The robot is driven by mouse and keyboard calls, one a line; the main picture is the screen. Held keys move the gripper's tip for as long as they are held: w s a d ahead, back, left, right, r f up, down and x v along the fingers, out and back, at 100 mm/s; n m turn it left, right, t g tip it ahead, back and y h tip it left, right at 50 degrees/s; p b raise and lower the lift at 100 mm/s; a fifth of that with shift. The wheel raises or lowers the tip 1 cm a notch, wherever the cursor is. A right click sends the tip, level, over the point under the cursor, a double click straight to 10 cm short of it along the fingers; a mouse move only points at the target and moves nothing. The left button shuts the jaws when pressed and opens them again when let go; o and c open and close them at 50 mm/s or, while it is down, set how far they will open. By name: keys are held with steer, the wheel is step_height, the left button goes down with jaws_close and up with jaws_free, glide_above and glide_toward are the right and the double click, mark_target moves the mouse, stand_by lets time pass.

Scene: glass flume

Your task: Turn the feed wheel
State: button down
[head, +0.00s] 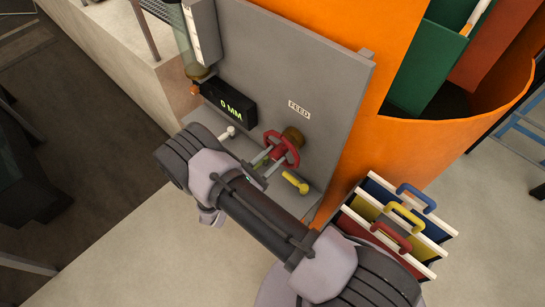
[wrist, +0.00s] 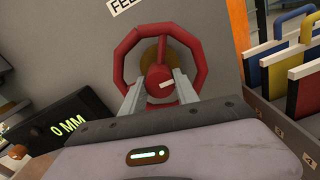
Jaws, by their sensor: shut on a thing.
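The feed wheel is a red ring with a central hub on a brass-coloured mount, fixed to a grey upright panel under a FEED label. It shows in the head view (head: 292,144) and the wrist view (wrist: 128,46). My gripper (wrist: 160,84) reaches straight at the wheel's front. Its two fingers are shut on the red hub, one on each side, inside the ring. In the head view my gripper (head: 276,158) meets the wheel, and its body is partly hidden by my arm. A black display (head: 229,103) reads 0 MM; it also shows in the wrist view (wrist: 62,128).
A white-knobbed lever (head: 229,132) is left of the wheel and a yellow handle (head: 295,182) is below it. Coloured boards with handles (head: 390,222) stand in a rack at the right. A large orange curved body (head: 420,150) stands behind the panel.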

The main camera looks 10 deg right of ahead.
steer(key=shift+f, duration=0.1)
steer(key=n+b, duration=0.3)
steer(key=n, duration=0.1)
steer(key=n+b, duration=0.1)
steer(key=n, duration=0.3)
steer(key=shift+n, duration=0.3)
steer(key=n+b, duration=0.1)
steer(key=n, duration=0.3)
steer(key=shift+n, duration=2.2)
steer(key=shift+n, duration=0.3)
steer(key=c, duration=0.9)
jaws_free()
steer(key=shift+c, duration=0.2)
